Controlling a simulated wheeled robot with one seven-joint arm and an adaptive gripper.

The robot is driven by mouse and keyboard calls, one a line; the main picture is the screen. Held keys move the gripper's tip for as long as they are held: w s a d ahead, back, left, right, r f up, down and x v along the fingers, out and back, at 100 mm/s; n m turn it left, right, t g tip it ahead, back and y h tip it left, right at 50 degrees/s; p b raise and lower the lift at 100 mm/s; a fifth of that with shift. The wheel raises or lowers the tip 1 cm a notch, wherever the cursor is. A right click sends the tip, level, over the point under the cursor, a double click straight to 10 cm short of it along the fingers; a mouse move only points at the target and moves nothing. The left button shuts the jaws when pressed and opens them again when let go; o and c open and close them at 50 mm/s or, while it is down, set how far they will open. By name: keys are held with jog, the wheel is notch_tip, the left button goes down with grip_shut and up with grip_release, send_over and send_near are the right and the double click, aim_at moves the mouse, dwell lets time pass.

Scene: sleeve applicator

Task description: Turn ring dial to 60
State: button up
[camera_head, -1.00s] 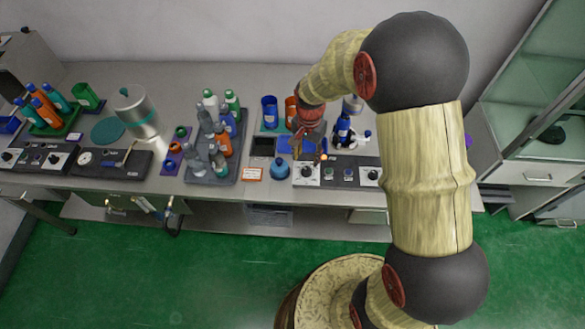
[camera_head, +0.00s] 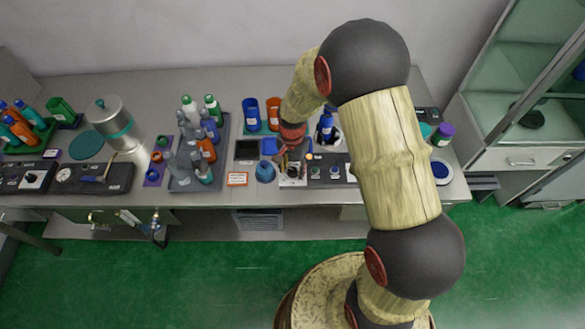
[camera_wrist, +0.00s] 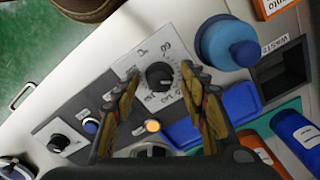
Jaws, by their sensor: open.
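The ring dial (camera_wrist: 160,75) is a round black knob on a white plate with numbers around it, on a dark control panel (camera_wrist: 112,92). Its plate shows a 60 near the top, but the exact pointer reading is too small to tell. My gripper (camera_wrist: 162,71) is open, its two brown fingers on either side of the dial in the picture. I cannot tell whether they touch it. In the head view my gripper (camera_head: 289,161) is at the dial's plate (camera_head: 293,182) and partly covers the dial.
An orange lamp (camera_wrist: 153,126) and other knobs sit on the panel. Blue and orange cups (camera_head: 251,113) stand behind. A tray of bottles (camera_head: 185,180) is farther left.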

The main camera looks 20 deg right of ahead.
jog(key=shift+c, duration=0.4)
grip_shut()
dwell(0.4)
jog(key=n+p, duration=0.1)
jog(key=n, duration=0.3)
jog(key=shift+r, duration=0.1)
jog(key=n+p, duration=0.1)
jog(key=n, duration=0.6)
jog(key=shift+n+p, duration=0.3)
jog(key=shift+p, duration=0.1)
jog(key=shift+n, duration=1.8)
